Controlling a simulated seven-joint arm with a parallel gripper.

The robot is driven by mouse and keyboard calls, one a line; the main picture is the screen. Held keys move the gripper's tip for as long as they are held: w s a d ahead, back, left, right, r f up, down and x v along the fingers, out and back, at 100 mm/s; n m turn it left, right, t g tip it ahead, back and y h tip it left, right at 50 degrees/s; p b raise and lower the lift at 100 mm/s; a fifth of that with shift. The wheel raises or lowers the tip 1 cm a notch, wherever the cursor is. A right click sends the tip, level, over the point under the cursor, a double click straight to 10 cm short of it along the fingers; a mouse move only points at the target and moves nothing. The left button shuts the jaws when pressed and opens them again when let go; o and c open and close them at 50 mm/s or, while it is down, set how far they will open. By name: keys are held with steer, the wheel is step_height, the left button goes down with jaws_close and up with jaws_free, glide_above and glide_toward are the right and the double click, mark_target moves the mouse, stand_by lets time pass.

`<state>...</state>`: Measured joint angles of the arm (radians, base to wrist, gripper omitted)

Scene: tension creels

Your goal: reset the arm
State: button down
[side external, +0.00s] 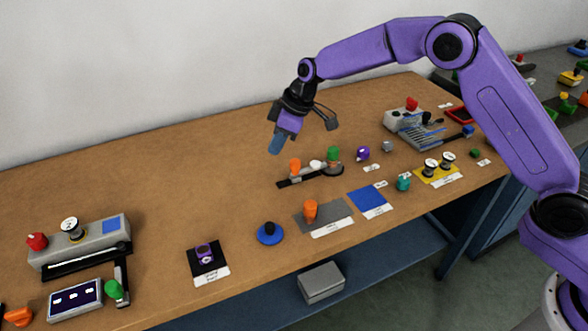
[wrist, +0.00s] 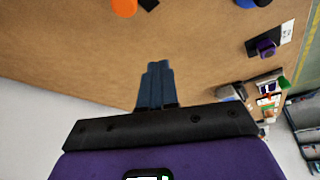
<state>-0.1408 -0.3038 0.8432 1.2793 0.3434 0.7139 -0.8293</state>
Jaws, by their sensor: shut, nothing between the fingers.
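My gripper (side external: 275,146) hangs in the air above the back middle of the wooden table (side external: 170,185), pointing down and slightly left. Its blue fingers are closed together with nothing between them, and they show shut in the wrist view (wrist: 156,82) too. My purple arm reaches in from the right. The closest items below are a dark rail with orange (side external: 295,166), white (side external: 316,165) and green (side external: 333,154) knobs, a little to the right. The gripper appears clear of all of them.
Left stands a grey device with a red knob (side external: 37,241) and a panel (side external: 75,299). A purple part on a black pad (side external: 207,257), blue disc (side external: 270,234), grey mat (side external: 338,216), blue mat (side external: 369,201) and yellow mat (side external: 438,174) line the front. The table's back left is clear.

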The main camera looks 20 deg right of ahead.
stand_by(0.3)
steer(key=s+d+r+g, duration=0.1)
steer(key=s+d+r, duration=0.15)
steer(key=s, duration=0.45)
steer(key=s+d+r+h, duration=0.1)
steer(key=s+d+r, duration=0.15)
steer(key=s, duration=0.55)
steer(key=s+d+r+g, duration=0.1)
steer(key=s+r, duration=0.2)
steer(key=s, duration=0.4)
steer(key=s+d+h, duration=0.2)
steer(key=s+d, duration=1.6)
steer(key=s, duration=0.4)
steer(key=shift+n+h, duration=0.3)
steer(key=shift+a, duration=0.1)
